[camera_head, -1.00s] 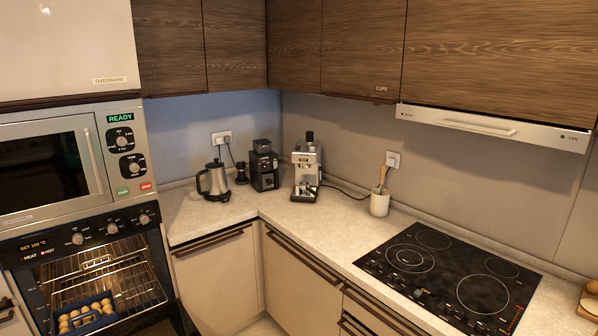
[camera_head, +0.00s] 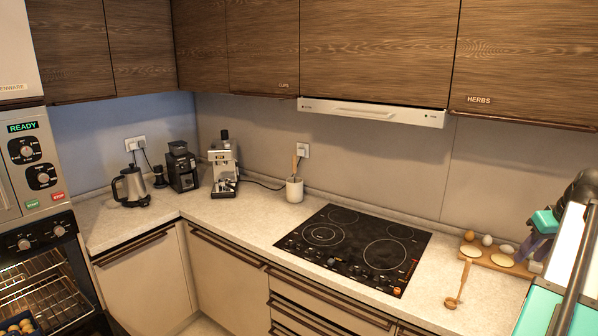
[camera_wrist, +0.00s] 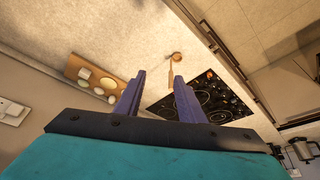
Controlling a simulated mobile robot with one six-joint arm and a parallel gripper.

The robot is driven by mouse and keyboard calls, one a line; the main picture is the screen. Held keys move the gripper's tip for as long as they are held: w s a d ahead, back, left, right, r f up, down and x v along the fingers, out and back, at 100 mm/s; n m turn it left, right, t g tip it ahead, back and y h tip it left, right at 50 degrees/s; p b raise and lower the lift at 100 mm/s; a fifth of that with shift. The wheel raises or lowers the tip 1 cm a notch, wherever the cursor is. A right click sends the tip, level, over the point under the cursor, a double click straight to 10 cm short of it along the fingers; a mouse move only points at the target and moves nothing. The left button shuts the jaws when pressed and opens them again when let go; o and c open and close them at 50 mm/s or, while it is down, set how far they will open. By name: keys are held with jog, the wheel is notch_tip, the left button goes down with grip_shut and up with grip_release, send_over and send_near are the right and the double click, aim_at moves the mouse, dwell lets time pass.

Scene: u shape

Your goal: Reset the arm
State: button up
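My gripper (camera_wrist: 160,76) shows in the wrist view with its two purple fingers apart and nothing held between them. In the head view my gripper (camera_head: 532,248) is at the right edge, over the right end of the counter near the wooden board, partly hidden by my teal and white arm. A wooden spoon (camera_head: 459,285) lies on the counter to its left. In the wrist view the spoon (camera_wrist: 176,58) appears beyond the right fingertip, apart from it.
A wooden board (camera_head: 487,258) with eggs and pale round pieces lies by the wall. A black hob (camera_head: 352,248) is left of the spoon. A utensil pot (camera_head: 294,190), coffee machine (camera_head: 223,168), grinder (camera_head: 182,170) and kettle (camera_head: 130,187) stand farther left. Cupboards and a hood (camera_head: 370,112) hang above.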

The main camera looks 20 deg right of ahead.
jog(key=w+a+f+n+g+y+b, duration=0.1)
jog(key=w+a+f+n+y, duration=0.1)
jog(key=w+a+f, duration=0.6)
jog(key=w+a+f+n+y+b, duration=0.1)
jog(key=w+a+f+b, duration=0.1)
jog(key=w+a+f, duration=0.6)
jog(key=w+a+f+n+g+y+b, duration=0.1)
jog(key=w+a+f+n+g, duration=0.1)
jog(key=a+f, duration=0.95)
jog(key=w+a+f+n+g+y+b, duration=0.1)
jog(key=w+a+f+g+b, duration=0.1)
jog(key=a+f, duration=0.95)
jog(key=s+a+f+g+b, duration=0.1)
jog(key=s+a+f, duration=0.2)
jog(key=a+f, duration=0.35)
jog(key=s+a+f+n+g, duration=0.1)
jog(key=s+a+f, duration=0.3)
jog(key=f, duration=0.5)
jog(key=s+a+f+g+b, duration=0.1)
jog(key=s+a+f+g, duration=0.15)
jog(key=a+f, duration=0.35)
jog(key=s+a+f+m+h+b, duration=0.1)
jog(key=s+a+f, duration=0.1)
jog(key=s+f, duration=0.5)
jog(key=s+a+f+m+h+b, duration=0.1)
jog(key=s+a+f+h, duration=0.1)
jog(key=s+f, duration=0.5)
jog(key=shift+s+a+f+m, duration=0.2)
jog(key=shift+s+a+m, duration=0.3)
jog(key=shift+s, duration=2.15)
